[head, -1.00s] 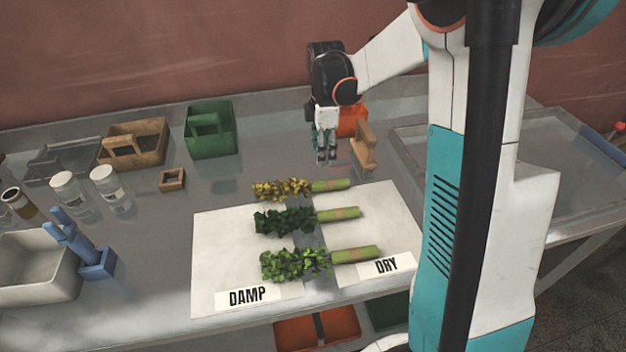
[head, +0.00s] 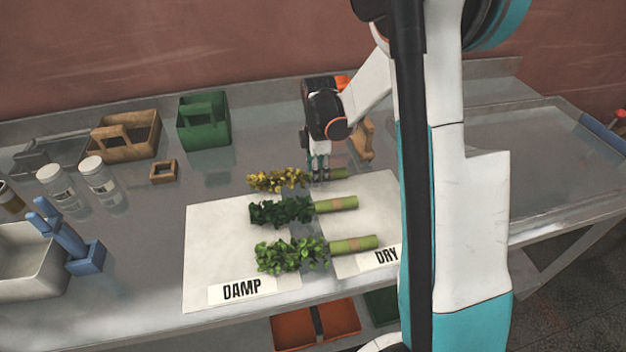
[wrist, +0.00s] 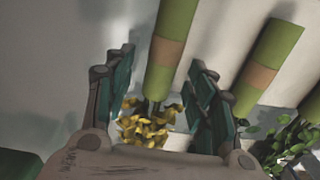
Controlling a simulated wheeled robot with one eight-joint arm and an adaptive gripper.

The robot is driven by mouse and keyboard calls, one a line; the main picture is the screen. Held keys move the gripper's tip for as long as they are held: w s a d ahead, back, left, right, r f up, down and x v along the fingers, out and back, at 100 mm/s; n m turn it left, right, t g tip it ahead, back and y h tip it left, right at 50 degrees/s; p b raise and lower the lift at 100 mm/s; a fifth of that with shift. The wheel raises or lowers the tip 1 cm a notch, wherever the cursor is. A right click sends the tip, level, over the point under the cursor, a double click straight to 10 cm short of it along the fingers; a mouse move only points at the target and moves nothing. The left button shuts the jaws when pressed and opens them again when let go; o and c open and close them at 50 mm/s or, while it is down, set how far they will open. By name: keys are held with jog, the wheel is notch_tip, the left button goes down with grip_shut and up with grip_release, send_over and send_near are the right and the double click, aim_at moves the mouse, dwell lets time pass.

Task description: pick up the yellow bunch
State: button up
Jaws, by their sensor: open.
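The yellow bunch (head: 277,180) lies at the back of the white boards, its yellow leaves to the left and its green wrapped stem to the right. In the wrist view its green stem (wrist: 172,45) with a tan band runs between the two fingers, and its yellow leaves (wrist: 150,125) show just in front of the palm. My gripper (head: 320,178) is open and low over the stem, pointing down. In the wrist view my gripper (wrist: 160,75) has a finger on each side of the stem, with gaps visible. Part of the stem is hidden behind the fingers in the head view.
A dark green bunch (head: 282,211) and a light green bunch (head: 292,255) lie in front, parallel to it. The boards carry DAMP (head: 241,290) and DRY (head: 386,255) labels. A wooden block (head: 164,171) and a green carrier (head: 204,121) stand left and behind.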

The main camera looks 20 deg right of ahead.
jog(key=c, duration=1.1)
